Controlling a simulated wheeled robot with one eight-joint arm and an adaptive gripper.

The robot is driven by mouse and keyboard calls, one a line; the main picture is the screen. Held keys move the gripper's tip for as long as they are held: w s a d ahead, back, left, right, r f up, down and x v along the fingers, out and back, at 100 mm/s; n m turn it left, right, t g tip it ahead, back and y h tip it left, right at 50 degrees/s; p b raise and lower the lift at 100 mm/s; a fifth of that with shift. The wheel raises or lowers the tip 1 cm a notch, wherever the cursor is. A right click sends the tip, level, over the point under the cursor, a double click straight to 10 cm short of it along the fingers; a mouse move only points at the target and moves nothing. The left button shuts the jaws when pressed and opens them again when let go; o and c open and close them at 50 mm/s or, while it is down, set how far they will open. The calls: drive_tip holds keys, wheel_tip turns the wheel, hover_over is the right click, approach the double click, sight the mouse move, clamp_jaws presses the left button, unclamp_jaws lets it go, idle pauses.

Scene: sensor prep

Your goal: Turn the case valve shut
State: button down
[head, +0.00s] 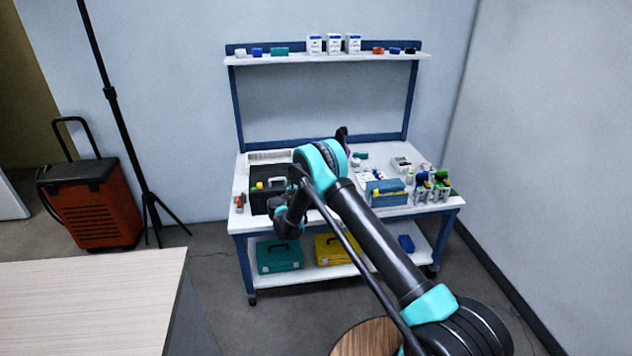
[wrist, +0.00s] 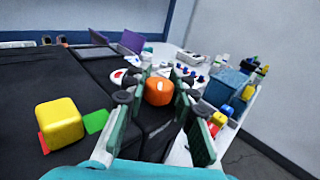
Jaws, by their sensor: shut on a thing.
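The black case (wrist: 85,80) fills the left and middle of the wrist view; in the head view the black case (head: 292,168) stands on the bench, partly behind my arm. An orange rounded knob (wrist: 159,92), seemingly the case valve, sits by the case's edge in the wrist view. My gripper (wrist: 161,84) is shut on this knob, with one finger on each side. In the head view my wrist hangs in front of the case, and the fingertips and knob cannot be made out. The knob's turn angle cannot be told.
A yellow block (wrist: 60,120) with red and green pieces beside it lies left of my fingers. A blue bin (head: 385,192) and several bottles stand on the bench's right. Teal (head: 280,254) and yellow (head: 335,249) cases lie on the lower shelf.

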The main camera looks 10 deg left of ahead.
idle(0.3)
drive_tip(key=c, duration=1.2)
unclamp_jaws()
drive_tip(key=v, duration=1.2)
